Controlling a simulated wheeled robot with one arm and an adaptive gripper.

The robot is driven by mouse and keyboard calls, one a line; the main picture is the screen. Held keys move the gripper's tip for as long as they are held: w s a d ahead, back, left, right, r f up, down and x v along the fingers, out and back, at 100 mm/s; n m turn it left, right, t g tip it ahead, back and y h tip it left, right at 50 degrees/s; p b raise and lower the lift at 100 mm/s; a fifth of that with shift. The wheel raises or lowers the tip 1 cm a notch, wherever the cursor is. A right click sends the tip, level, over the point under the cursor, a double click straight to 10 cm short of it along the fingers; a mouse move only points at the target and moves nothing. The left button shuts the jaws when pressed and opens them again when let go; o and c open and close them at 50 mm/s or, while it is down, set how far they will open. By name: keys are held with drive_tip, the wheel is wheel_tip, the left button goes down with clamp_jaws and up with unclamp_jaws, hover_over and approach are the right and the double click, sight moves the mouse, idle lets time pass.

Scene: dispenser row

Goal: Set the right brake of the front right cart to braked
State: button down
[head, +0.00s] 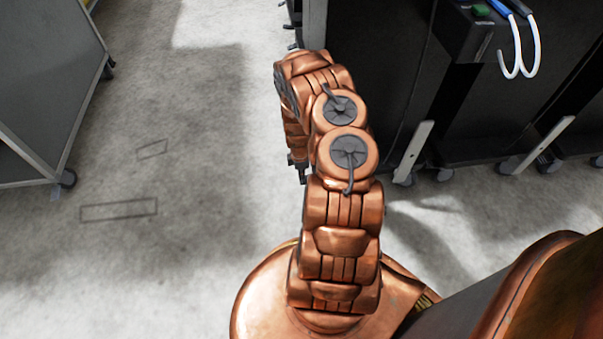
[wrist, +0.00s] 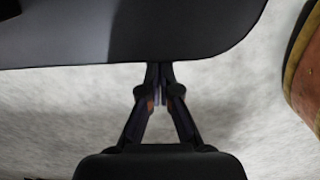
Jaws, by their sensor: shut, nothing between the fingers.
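My gripper (wrist: 159,74) is shut and empty in the wrist view, its two dark fingers meeting at the tips. The tips are at the lower edge of a dark panel with a rounded corner (wrist: 160,30); I cannot tell whether they touch it. In the head view my gripper (head: 298,172) shows only as a small dark piece below my copper arm. The dark unit on the right (head: 372,70) has casters (head: 405,178) at its foot, partly hidden by my arm. I cannot make out any brake or its setting, nor tell which unit is the front right cart.
A grey cart (head: 45,80) stands at the left on a caster (head: 67,179). Light slanted bars (head: 413,152) stand low on the right units. A box with white hooks (head: 470,32) is at the upper right. The floor (head: 190,130) between is clear.

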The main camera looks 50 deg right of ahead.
drive_tip(key=shift+r, duration=0.1)
drive_tip(key=w+a+r+p, duration=0.2)
drive_tip(key=r+p, duration=0.5)
drive_tip(key=r, duration=0.6)
drive_tip(key=shift+a+r, duration=0.15)
drive_tip(key=shift+a, duration=0.35)
drive_tip(key=shift+w, duration=0.1)
drive_tip(key=s+a+r+m+p, duration=0.15)
drive_tip(key=a+r+p, duration=0.3)
drive_tip(key=r, duration=0.85)
drive_tip(key=a+r+m+p, duration=0.2)
drive_tip(key=a+r+p, duration=0.25)
drive_tip(key=r, duration=0.85)
drive_tip(key=s+a+r+m+p, duration=0.15)
drive_tip(key=a+r+p, duration=0.3)
drive_tip(key=r, duration=0.85)
drive_tip(key=s+a+r+m+p, duration=0.1)
drive_tip(key=s+a+r+p, duration=0.3)
drive_tip(key=s+r, duration=0.3)
drive_tip(key=s+a+r+m+g+p, duration=0.1)
drive_tip(key=s+a+r+p, duration=0.3)
drive_tip(key=r, duration=0.9)
drive_tip(key=s+a+r+m+p, duration=0.3)
drive_tip(key=s+a+r+p, duration=0.2)
drive_tip(key=s+a+r, duration=0.3)
drive_tip(key=s+r, duration=0.2)
drive_tip(key=s, duration=0.2)
drive_tip(key=shift+s+g, duration=0.2)
drive_tip(key=shift+g, duration=0.1)
